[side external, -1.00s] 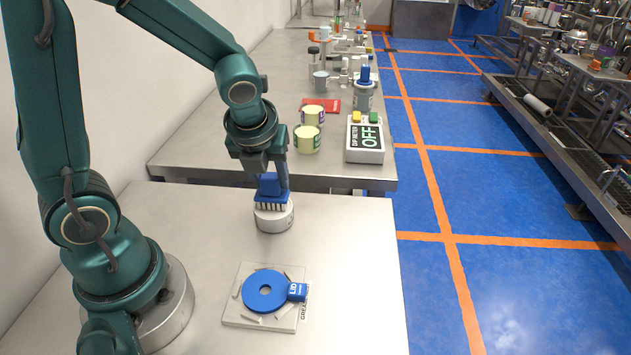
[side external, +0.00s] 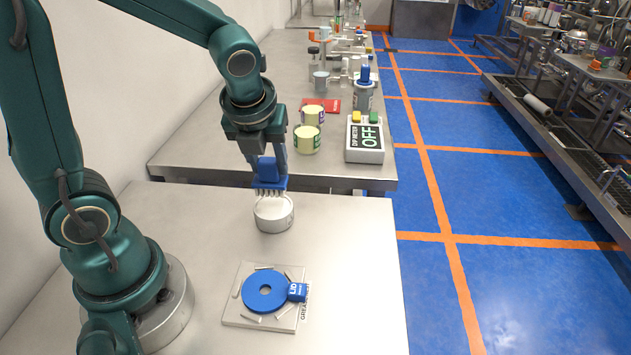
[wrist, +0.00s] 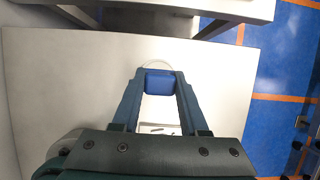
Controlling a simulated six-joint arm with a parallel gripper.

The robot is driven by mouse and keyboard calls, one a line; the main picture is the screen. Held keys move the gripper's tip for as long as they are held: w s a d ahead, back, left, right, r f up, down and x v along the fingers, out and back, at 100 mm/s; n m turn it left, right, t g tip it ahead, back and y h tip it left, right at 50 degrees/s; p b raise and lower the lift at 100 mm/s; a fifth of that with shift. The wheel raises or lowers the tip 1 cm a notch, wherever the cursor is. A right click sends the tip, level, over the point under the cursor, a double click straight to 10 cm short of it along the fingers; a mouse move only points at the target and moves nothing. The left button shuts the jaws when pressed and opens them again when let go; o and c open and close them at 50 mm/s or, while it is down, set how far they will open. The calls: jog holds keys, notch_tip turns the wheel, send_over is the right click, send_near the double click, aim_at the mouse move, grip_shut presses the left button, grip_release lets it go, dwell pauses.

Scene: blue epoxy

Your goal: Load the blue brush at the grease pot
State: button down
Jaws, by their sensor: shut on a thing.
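My gripper (side external: 266,160) is shut on the handle of the blue brush (side external: 268,172), and the brush hangs upright with its bristles down. The bristles look pale. They are at or just above the top of a round light-grey pot (side external: 274,217); I cannot tell whether they touch it. In the wrist view the blue brush (wrist: 160,83) sits between both fingers, and only a pale edge of the pot (wrist: 157,64) shows beyond it. A blue ring-shaped lid (side external: 264,291) with a "LID" tab lies on a square pale plate (side external: 240,318) with partly hidden lettering.
The near steel table (side external: 350,250) is clear to the right of the pot. On the far table (side external: 220,150) stand two pale cups (side external: 307,140), a red packet (side external: 322,104), a meter reading "OFF" (side external: 365,140) and a grey canister with a blue top (side external: 364,92).

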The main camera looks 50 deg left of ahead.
aim_at(268, 159)
jog(key=shift+r, duration=1.95)
